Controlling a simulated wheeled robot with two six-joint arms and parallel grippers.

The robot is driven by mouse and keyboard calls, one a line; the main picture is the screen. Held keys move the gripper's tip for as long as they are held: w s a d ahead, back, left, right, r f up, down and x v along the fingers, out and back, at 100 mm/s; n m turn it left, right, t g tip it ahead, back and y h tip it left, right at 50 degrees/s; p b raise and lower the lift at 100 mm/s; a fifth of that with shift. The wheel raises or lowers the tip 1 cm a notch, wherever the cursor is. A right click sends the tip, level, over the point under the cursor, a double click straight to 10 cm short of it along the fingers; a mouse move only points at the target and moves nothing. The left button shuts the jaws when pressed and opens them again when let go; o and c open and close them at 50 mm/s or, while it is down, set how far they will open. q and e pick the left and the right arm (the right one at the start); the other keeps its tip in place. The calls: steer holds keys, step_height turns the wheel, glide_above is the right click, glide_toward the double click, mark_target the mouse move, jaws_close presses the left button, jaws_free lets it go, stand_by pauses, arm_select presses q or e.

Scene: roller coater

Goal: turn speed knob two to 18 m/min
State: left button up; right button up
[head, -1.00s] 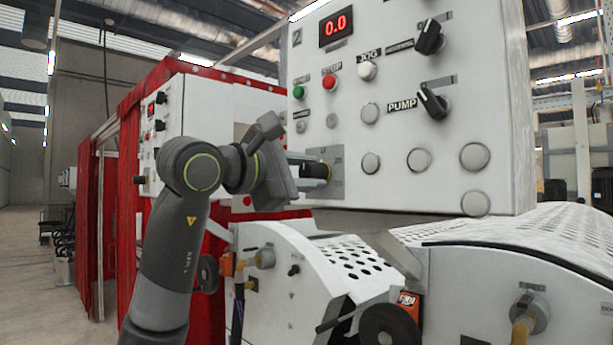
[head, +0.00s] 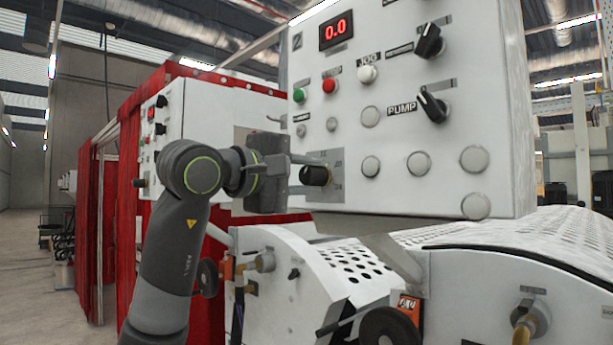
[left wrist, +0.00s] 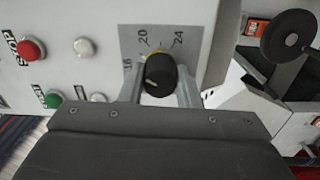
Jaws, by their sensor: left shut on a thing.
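Speed knob two, a black round knob (head: 315,176), sits on a grey scale plate at the lower left of the white control panel. It also shows in the left wrist view (left wrist: 160,76), with 16, 20 and 24 readable on the plate around it. A small pale mark shows on the knob; its exact reading is hard to tell. My left gripper (head: 309,174) is shut on the knob, one finger on each side, as the left wrist view shows (left wrist: 160,90). The red display (head: 336,30) above reads 0.0. My right gripper is not in view.
Green (head: 299,95), red (head: 329,85) and white (head: 367,73) buttons sit above the knob. Two black switches, one by PUMP (head: 432,105), are further right. Rollers and a perforated guard (head: 350,262) lie below the panel. A red curtain (head: 128,190) hangs behind my left arm.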

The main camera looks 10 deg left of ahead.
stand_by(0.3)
arm_select(q)
steer(key=o, duration=1)
steer(key=shift+c, duration=0.2)
steer(key=shift+s, duration=0.1)
steer(key=shift+s+a+f, duration=0.1)
steer(key=shift+s+a, duration=0.1)
steer(key=b+v, duration=0.6)
steer(key=v, duration=1)
steer(key=shift+s+a, duration=0.15)
steer(key=shift+s, duration=0.15)
